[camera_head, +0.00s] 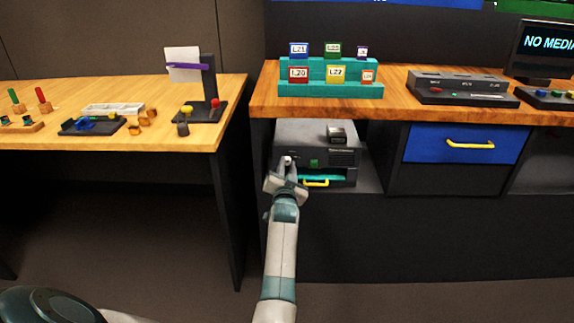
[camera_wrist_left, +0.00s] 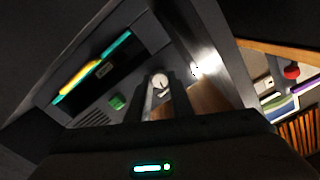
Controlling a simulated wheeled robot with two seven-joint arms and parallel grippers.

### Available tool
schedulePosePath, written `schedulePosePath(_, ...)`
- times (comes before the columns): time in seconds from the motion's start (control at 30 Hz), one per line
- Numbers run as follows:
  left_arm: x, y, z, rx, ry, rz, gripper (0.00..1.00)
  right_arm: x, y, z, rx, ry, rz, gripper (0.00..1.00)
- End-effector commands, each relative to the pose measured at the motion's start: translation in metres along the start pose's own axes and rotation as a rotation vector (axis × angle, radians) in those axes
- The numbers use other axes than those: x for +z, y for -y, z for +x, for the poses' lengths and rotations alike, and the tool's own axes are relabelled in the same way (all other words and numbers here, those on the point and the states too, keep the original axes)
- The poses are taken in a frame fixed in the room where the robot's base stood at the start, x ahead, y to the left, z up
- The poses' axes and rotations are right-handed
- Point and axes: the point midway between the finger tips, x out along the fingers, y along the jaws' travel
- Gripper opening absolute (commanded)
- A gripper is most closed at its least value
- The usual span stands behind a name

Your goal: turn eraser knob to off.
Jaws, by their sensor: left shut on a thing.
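The eraser (camera_head: 337,155) is a dark grey box on the shelf under the right-hand counter. Its front has a green button (camera_head: 314,163) and a teal slot with a yellow handle (camera_head: 316,183). My left gripper (camera_head: 287,163) reaches up to the left part of this front. In the left wrist view the round pale knob (camera_wrist_left: 159,79) sits at the tips of my left gripper (camera_wrist_left: 161,92), whose fingers are closed on it. The knob's marking is too small to read, and in the head view the gripper hides it. My right gripper is not in view.
A small dark object (camera_head: 336,133) sits on top of the box. A blue drawer (camera_head: 465,145) is to the right. The counter above holds a teal rack (camera_head: 331,89) of labelled blocks. A wooden table (camera_head: 60,95) with small parts stands left.

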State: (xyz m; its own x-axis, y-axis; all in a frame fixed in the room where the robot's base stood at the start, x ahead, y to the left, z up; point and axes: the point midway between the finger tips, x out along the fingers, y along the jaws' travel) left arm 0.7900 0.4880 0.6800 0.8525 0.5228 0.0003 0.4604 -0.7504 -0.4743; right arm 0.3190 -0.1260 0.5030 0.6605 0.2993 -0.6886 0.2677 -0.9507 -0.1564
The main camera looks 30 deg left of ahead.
Motion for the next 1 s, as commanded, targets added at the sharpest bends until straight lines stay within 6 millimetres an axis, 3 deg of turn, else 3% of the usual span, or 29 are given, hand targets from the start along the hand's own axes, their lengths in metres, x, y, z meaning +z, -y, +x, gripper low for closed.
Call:
schedulePosePath(0.37, 0.0, -0.001, 0.0, 0.001, 0.002, -0.215, 0.0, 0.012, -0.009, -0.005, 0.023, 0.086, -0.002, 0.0)
schedulePosePath(0.9, 0.001, -0.001, 0.0, 0.001, 0.002, -0.25, 0.0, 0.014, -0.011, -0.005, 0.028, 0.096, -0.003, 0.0)
schedulePosePath(0.93, 0.001, -0.001, 0.0, 0.001, 0.002, -0.25, 0.27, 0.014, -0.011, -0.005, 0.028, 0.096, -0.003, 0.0)
schedulePosePath(1.0, 0.001, -0.001, 0.0, 0.001, 0.001, -0.249, 0.38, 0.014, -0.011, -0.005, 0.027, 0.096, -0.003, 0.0)
